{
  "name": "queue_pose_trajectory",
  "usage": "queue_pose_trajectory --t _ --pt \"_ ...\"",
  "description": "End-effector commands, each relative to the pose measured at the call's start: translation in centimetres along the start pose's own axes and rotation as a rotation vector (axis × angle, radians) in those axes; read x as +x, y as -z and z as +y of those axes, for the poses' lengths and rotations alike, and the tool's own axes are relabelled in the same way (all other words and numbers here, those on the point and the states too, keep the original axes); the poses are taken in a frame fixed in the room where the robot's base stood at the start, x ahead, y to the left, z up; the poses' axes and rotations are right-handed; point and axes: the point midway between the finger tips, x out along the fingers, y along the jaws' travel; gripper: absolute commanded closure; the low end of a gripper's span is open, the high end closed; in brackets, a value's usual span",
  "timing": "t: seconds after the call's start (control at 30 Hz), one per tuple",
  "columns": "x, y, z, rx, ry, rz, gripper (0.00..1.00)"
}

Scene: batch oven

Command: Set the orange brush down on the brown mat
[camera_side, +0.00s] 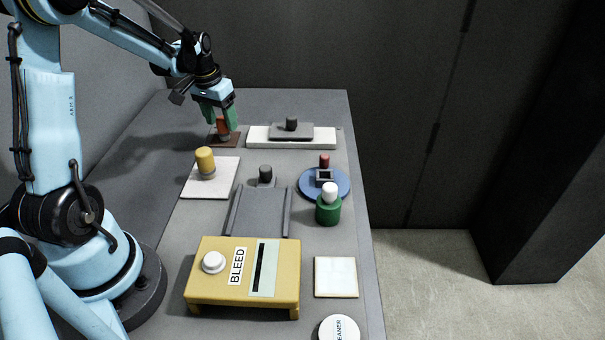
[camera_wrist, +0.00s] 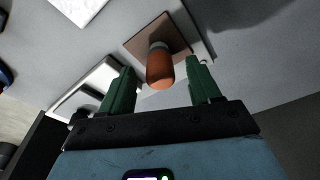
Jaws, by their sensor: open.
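The orange brush (camera_side: 222,126) stands upright on the brown mat (camera_side: 231,142) at the far left of the table. In the wrist view the brush (camera_wrist: 160,70) shows its rounded orange handle and a grey collar, with the brown mat (camera_wrist: 180,34) under it. My gripper (camera_side: 221,116) is over the mat with its green fingers on either side of the brush. In the wrist view my gripper (camera_wrist: 163,78) is open, with gaps between the fingers and the handle. The brush's lower end is partly hidden in the side view.
A white tray (camera_side: 258,140) with a grey block lies right of the mat. A yellow-handled brush (camera_side: 205,160) stands on a white mat (camera_side: 228,172) nearer.

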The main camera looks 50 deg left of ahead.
Motion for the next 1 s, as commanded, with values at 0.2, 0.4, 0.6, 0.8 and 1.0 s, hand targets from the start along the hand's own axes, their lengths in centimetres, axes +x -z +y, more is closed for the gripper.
queue_pose_trajectory --t 0.2,0.4,0.6,0.8,1.0 --pt "-4.3 -0.1 0.0 0.000 0.000 0.000 0.38" --pt "-7.3 0.0 0.0 0.000 0.000 0.000 0.38" --pt "-8.8 0.0 0.0 -0.002 0.000 -0.001 0.30" --pt "-11.3 1.5 -0.1 -0.140 0.002 -0.052 0.00" --pt "-14.9 2.8 -0.1 -0.363 0.023 -0.130 0.00"
